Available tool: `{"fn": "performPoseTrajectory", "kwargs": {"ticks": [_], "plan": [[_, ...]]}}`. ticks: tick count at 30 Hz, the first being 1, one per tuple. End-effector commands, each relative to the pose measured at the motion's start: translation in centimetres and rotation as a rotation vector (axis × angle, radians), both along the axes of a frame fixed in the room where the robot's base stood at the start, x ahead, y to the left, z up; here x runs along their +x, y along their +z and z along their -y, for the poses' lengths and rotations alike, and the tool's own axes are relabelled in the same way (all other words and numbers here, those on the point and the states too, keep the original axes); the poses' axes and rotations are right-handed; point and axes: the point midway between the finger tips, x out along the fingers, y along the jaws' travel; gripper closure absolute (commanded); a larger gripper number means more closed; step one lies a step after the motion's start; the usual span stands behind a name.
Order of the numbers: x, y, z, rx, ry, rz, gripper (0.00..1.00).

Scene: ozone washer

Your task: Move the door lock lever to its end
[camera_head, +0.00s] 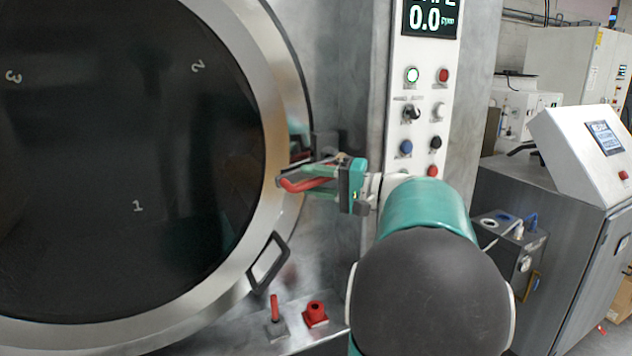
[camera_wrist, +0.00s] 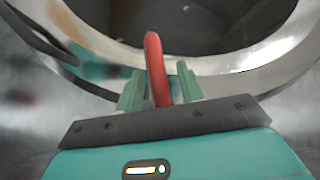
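The door lock lever is a red, bent bar (camera_head: 302,185) at the right rim of the round door (camera_head: 285,90). In the wrist view the lever (camera_wrist: 155,65) stands between my two green fingers and reaches past their tips toward the door. My gripper (camera_head: 308,182) is at the lever, to the right of the door rim. In the wrist view my gripper (camera_wrist: 160,82) is open around the lever, with a narrow gap on its right side; contact on the left side is unclear. The lever's mount is partly hidden by my gripper.
A black door handle (camera_head: 268,262) sits on the lower right rim. A control panel (camera_head: 422,120) with several buttons and knobs is right of my gripper. A small red lever (camera_head: 274,308) and a red fitting (camera_head: 315,313) stand below. A grey cabinet (camera_head: 545,220) is farther right.

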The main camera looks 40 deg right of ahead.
Motion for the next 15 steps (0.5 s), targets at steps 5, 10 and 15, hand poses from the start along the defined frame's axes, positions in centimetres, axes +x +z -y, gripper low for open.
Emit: {"fn": "performPoseTrajectory", "kwargs": {"ticks": [5,10,15], "plan": [[-0.02,-0.01,0.0,0.0,0.0,0.0,0.94],[-0.02,-0.01,0.0,0.0,0.0,0.0,1.0],[-0.03,-0.09,0.02,-0.008,0.0,-0.003,1.0]]}}
